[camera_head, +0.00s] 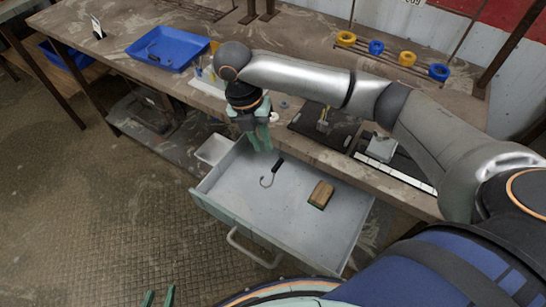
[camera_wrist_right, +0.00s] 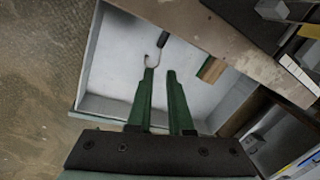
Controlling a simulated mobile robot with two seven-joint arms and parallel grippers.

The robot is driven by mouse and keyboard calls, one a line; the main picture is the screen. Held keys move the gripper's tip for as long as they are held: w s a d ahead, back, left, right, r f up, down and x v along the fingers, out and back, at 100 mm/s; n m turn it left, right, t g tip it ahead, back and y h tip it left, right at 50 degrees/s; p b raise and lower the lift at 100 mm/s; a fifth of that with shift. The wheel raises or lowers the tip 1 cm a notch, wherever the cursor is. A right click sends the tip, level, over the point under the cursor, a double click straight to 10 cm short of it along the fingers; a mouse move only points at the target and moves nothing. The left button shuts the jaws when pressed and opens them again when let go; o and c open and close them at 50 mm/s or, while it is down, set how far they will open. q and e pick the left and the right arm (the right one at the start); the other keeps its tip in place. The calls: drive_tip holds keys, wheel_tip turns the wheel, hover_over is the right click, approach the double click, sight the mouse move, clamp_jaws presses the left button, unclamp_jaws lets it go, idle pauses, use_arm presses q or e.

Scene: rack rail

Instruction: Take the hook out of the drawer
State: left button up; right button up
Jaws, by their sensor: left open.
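The hook (camera_head: 265,181), thin curved metal with a black handle, lies in the open grey drawer (camera_head: 290,222). In the right wrist view the hook (camera_wrist_right: 151,60) is just beyond the fingertips, and the drawer (camera_wrist_right: 112,70) surrounds it. My right gripper (camera_head: 263,143) points down above the drawer's back left part, apart from the hook. Its green fingers (camera_wrist_right: 161,72) are spread with nothing between them. My left gripper (camera_head: 159,296) shows only its two separated fingertips at the bottom edge, over the floor and away from the drawer.
A brown block (camera_head: 320,194) lies in the drawer right of the hook. The workbench (camera_head: 120,30) overhangs the drawer's back. On it are a blue tray (camera_head: 167,48), a black mat (camera_head: 325,121) and yellow and blue rings (camera_head: 376,47). Floor left of the drawer is clear.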

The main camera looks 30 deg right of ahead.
hover_over(272, 176)
drive_tip(key=w, duration=0.1)
drive_tip(key=f, duration=0.4)
drive_tip(key=shift+a+f, duration=0.3)
drive_tip(key=shift+a, duration=0.1)
drive_tip(key=shift+s+d+f, duration=0.1)
drive_tip(key=shift+s+f, duration=0.05)
drive_tip(key=shift+f, duration=1.4)
drive_tip(key=shift+s+d+f, duration=0.1)
drive_tip(key=shift+s+f, duration=0.05)
drive_tip(key=shift+f, duration=1.35)
clamp_jaws()
